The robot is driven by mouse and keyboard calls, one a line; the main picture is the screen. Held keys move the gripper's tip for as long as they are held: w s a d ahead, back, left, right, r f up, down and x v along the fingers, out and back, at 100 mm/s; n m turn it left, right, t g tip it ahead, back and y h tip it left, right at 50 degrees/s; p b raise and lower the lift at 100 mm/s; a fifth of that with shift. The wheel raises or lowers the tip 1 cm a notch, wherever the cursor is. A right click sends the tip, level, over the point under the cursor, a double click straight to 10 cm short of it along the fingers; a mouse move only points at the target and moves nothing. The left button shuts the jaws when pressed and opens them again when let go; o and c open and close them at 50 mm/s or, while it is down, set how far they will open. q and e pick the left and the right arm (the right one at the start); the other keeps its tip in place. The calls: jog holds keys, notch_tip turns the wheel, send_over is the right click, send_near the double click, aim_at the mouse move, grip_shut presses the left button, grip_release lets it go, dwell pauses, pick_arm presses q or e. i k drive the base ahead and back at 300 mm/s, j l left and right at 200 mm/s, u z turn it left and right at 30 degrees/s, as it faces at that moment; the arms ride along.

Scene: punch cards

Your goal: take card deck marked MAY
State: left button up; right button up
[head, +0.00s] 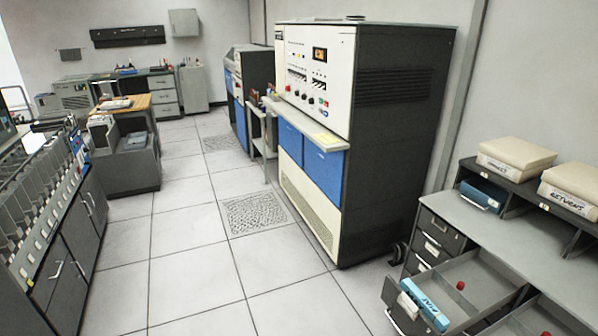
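A light-blue card deck (425,304) lies in the front left part of the open drawer (505,272) at the lower right. It has white lettering on its side, tilted and too small to read surely; it may be MAY. A white end piece shows beside it. A darker blue box or deck (484,195) with a white label sits in a cubby above; its label cannot be read. Neither of my grippers is in view.
Cream boxes (517,152) stand on the right desk's shelf, one labelled RETURNS (570,190). Small red knobs show in the drawer. A large cream and blue machine (315,85) stands mid-right. A sorter (45,205) lines the left. The tiled floor (190,265) between is clear.

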aim_at(430, 310)
jog(key=l+z, duration=0.1)
jog(key=z, duration=0.75)
jog(key=l+z, duration=0.1)
jog(key=z, duration=0.3)
jog(key=k, duration=0.5)
jog(key=k+z, duration=0.1)
jog(key=z, duration=1.3)
jog(key=j+z, duration=0.3)
jog(key=z, duration=0.15)
jog(key=j+z, duration=0.3)
jog(key=z, duration=0.2)
jog(key=k+j, duration=0.1)
jog(key=j, duration=0.45)
jog(key=k+j, duration=0.1)
jog(key=j, duration=0.95)
jog(key=k+j, duration=0.15)
jog(key=j, duration=0.35)
